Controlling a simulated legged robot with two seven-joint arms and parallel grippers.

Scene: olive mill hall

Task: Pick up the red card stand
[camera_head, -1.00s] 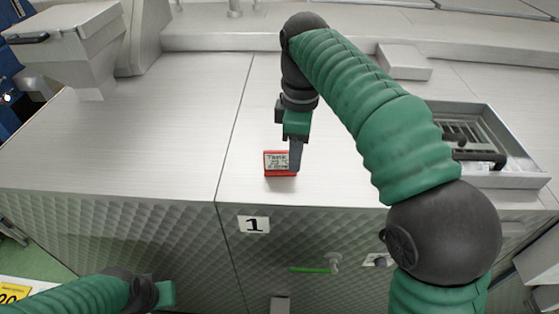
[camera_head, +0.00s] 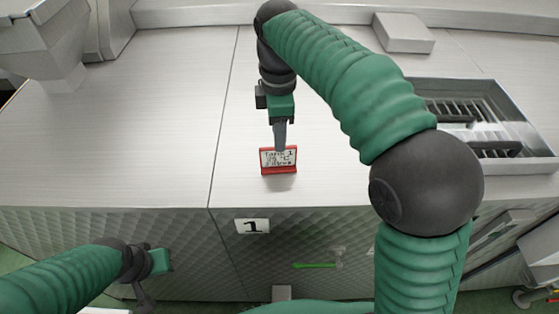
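The red card stand (camera_head: 279,170) stands upright on the steel top near its front edge, with a white printed card facing me. My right gripper (camera_head: 280,148) points down at it from above. Its fingertips overlap the top edge of the card; I cannot tell whether they touch or grip it. The fingers line up one behind the other, so the gap between them is hidden. My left gripper (camera_head: 158,262) is low at the left, in front of the quilted metal front and away from the stand. Its fingers are not clear.
The steel top (camera_head: 120,120) is clear left of the stand. A recessed basin with a grate (camera_head: 490,110) lies at the right. A metal box (camera_head: 403,33) is at the back. A label "1" (camera_head: 252,226) and a green-handled valve (camera_head: 315,265) are on the front.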

